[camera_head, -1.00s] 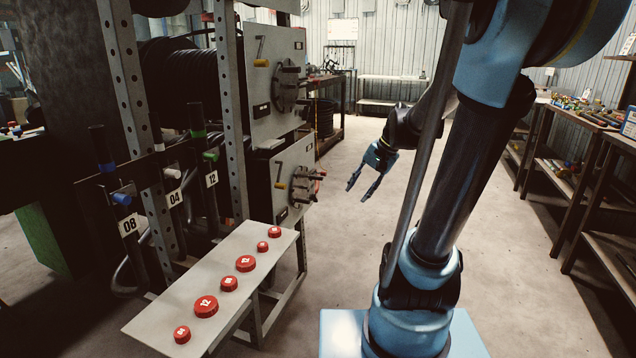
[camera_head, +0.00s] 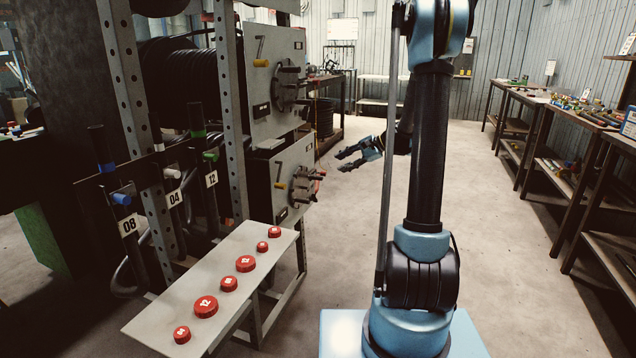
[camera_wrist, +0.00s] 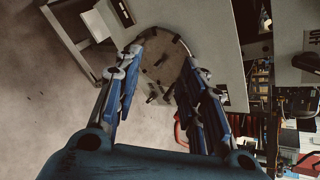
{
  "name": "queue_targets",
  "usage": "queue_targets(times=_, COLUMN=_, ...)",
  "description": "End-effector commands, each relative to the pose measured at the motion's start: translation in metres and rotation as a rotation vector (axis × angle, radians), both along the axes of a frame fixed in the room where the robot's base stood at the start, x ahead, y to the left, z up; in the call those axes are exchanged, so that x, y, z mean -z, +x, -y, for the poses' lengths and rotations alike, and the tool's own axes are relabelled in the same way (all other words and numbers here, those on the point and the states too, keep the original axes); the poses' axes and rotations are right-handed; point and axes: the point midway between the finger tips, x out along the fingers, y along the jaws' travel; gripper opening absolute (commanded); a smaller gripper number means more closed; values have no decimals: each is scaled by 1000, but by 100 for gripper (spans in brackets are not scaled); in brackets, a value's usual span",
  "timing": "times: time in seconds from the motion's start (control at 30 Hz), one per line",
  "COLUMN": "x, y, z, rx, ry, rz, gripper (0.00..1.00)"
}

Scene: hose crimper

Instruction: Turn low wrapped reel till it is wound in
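The low reel's grey housing (camera_head: 277,192) stands under a like upper housing (camera_head: 262,95). Any hose wound on the low reel is hidden. My gripper (camera_head: 340,162) is open and empty, right of the housings, fingers pointing left and apart from the hub. In the wrist view a round pegged plate (camera_wrist: 160,62) shows between and beyond my open fingers (camera_wrist: 166,60); I cannot tell which reel it belongs to.
Black hose (camera_head: 185,75) is wound on the upper reel, whose pegged hub (camera_head: 288,85) faces right. A shelf (camera_head: 165,318) with several red caps juts out in front. Labelled tubes stand left of a perforated post (camera_head: 232,120). Clear floor (camera_head: 345,230) lies between the rack and the right-hand benches.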

Motion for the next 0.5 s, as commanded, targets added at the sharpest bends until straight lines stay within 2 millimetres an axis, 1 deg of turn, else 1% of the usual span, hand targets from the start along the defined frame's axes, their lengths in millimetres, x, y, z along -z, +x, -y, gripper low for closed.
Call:
queue_targets(times=0.03, x=7, y=14, z=2, rx=15, ry=32, rz=-13, gripper=38)
queue_targets(times=0.2, x=27, y=53, z=6, rx=60, ry=148, rz=-63, gripper=38)
queue_targets(times=0.37, x=50, y=85, z=12, rx=98, ry=257, rz=-112, gripper=38)
queue_targets(times=0.5, x=74, y=109, z=19, rx=125, ry=352, rz=-155, gripper=38)
